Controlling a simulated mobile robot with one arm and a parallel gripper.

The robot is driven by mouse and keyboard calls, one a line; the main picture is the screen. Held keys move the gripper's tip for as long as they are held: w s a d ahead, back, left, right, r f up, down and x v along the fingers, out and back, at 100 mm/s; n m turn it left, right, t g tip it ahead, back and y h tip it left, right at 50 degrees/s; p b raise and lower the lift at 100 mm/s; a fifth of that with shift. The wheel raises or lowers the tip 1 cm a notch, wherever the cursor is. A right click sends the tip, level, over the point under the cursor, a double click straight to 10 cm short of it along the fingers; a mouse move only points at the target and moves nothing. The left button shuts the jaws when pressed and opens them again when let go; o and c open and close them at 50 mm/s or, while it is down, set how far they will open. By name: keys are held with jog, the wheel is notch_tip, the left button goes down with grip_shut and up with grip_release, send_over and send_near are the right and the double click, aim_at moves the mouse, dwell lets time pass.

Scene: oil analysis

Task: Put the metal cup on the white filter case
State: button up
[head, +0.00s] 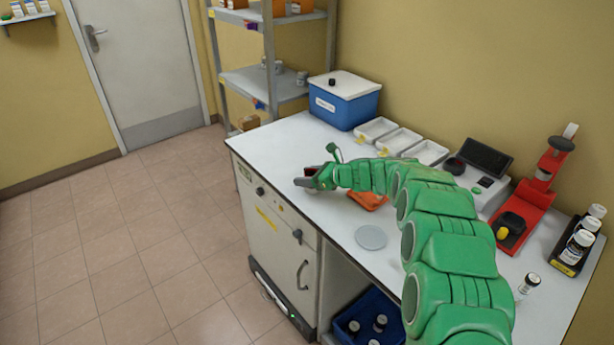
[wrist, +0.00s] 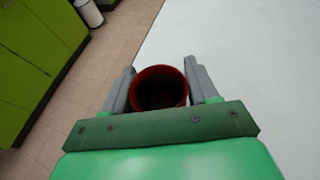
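My gripper (head: 306,182) is low over the left front edge of the white bench, at the end of my green arm. In the wrist view its two grey fingers (wrist: 160,78) stand on either side of a round, open cup (wrist: 160,72), seemingly touching both sides. The cup looks dark red with a dark inside, and no bare metal shows. In the head view the gripper mostly hides it. A pale round disc (head: 371,237) lies flat on the bench. I cannot tell for sure which white item is the filter case.
White trays (head: 398,140) and a blue box with a white lid (head: 344,100) stand along the back. An orange item (head: 368,200) lies under my arm. A red device (head: 527,200) and bottles (head: 578,245) stand at the right. The left bench top is clear.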

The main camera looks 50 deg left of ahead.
jog(key=shift+o, duration=1.4)
jog(key=shift+r, duration=0.1)
jog(key=shift+w+d+r, duration=0.1)
jog(key=shift+d+r, duration=0.05)
jog(key=v, duration=1.1)
jog(key=shift+w+d, duration=0.1)
jog(key=shift+d, duration=0.2)
